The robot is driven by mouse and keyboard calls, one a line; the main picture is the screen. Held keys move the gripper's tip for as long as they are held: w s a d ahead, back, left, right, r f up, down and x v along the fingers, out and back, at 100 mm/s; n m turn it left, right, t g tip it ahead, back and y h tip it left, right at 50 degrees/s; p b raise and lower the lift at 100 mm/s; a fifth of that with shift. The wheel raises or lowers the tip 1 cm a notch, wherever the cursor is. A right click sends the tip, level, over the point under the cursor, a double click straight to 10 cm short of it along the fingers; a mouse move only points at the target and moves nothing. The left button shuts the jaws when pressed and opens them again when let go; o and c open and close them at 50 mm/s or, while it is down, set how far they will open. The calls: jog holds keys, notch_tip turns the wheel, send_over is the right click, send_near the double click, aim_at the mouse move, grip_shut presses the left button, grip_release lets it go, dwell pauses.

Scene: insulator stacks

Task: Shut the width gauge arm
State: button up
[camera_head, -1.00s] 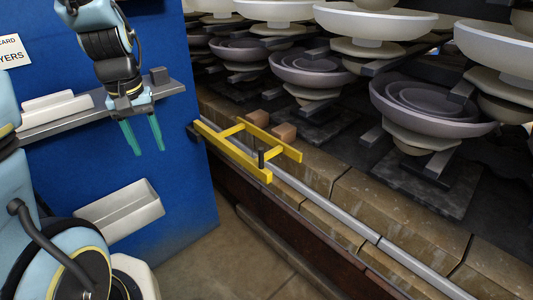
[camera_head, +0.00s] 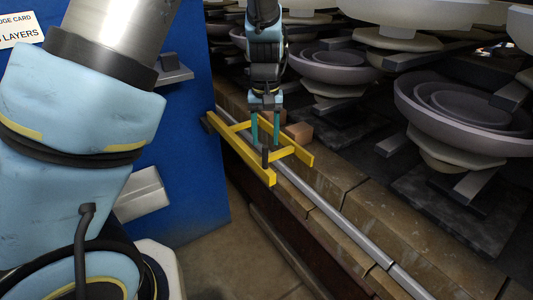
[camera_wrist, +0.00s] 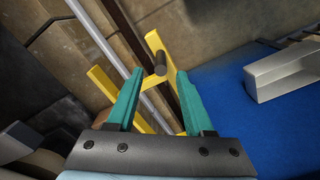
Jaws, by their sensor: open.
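The yellow width gauge (camera_head: 240,148) lies along the brick ledge as two long bars joined by cross bars. It also shows in the wrist view (camera_wrist: 101,83). Whether a finger touches the peg or bar, I cannot tell.
A grey rail (camera_head: 330,212) runs along the ledge under the gauge. A small brown block (camera_head: 300,132) sits just behind it. Stacked insulator discs (camera_head: 470,105) fill the back right. A blue panel (camera_head: 195,165) with a pale tray (camera_head: 142,195) stands on the left.

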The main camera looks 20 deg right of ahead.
aim_at(265, 167)
notch_tip(265, 167, down, 6)
jog(key=shift+a+f+p, duration=0.1)
jog(key=shift+f+p, duration=0.1)
jog(key=shift+p, duration=0.1)
grip_shut()
dwell(0.4)
dwell(1.0)
